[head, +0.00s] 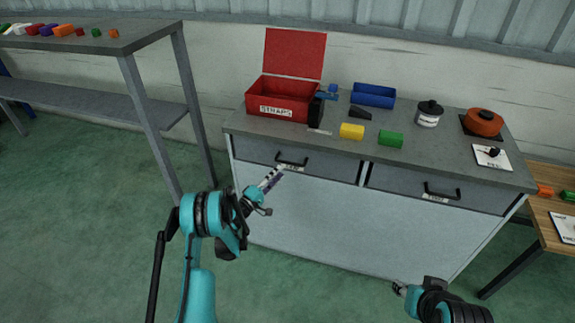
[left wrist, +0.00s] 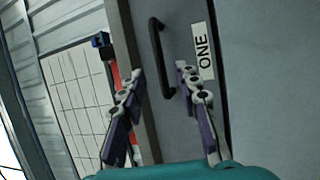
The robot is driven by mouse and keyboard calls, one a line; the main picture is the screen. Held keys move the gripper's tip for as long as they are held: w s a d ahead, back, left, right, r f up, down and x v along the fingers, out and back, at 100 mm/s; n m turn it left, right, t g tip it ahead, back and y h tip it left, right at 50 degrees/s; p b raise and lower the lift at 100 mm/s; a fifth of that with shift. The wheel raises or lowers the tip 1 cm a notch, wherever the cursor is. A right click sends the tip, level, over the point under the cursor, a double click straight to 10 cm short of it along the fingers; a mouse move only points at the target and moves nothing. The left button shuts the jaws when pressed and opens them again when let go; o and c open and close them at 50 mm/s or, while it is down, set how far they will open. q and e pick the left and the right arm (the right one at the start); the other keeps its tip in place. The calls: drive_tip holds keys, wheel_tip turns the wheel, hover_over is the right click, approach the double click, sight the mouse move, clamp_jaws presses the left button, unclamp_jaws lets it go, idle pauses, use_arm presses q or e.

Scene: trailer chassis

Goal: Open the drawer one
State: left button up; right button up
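Drawer one (head: 258,154) is the left drawer in the grey workbench, and its front looks flush and shut. Its black bar handle (head: 291,160) sits near the top of the front. The handle also shows upright in the left wrist view (left wrist: 158,52), beside the label reading ONE (left wrist: 203,52). My left gripper (head: 271,178) is open just in front of the handle. In the left wrist view its two fingers (left wrist: 160,72) stand apart, with the handle between and beyond them; I see no grip on it. My right gripper (head: 399,288) is low at the right, away from the drawers; its fingers are too small to judge.
The second drawer (head: 400,182) with its own handle (head: 441,193) is shut. On the worktop stand an open red box (head: 262,98), a blue bin (head: 373,96), yellow (head: 352,131) and green blocks (head: 390,138), a jar (head: 428,114) and an orange pot (head: 484,122). The floor in front is clear.

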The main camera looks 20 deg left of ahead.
sight(289, 163)
use_arm(q)
drive_tip(key=b+x, duration=0.2)
drive_tip(key=x, duration=0.5)
drive_tip(key=shift+w+d, duration=0.1)
drive_tip(key=shift+w, duration=0.05)
clamp_jaws()
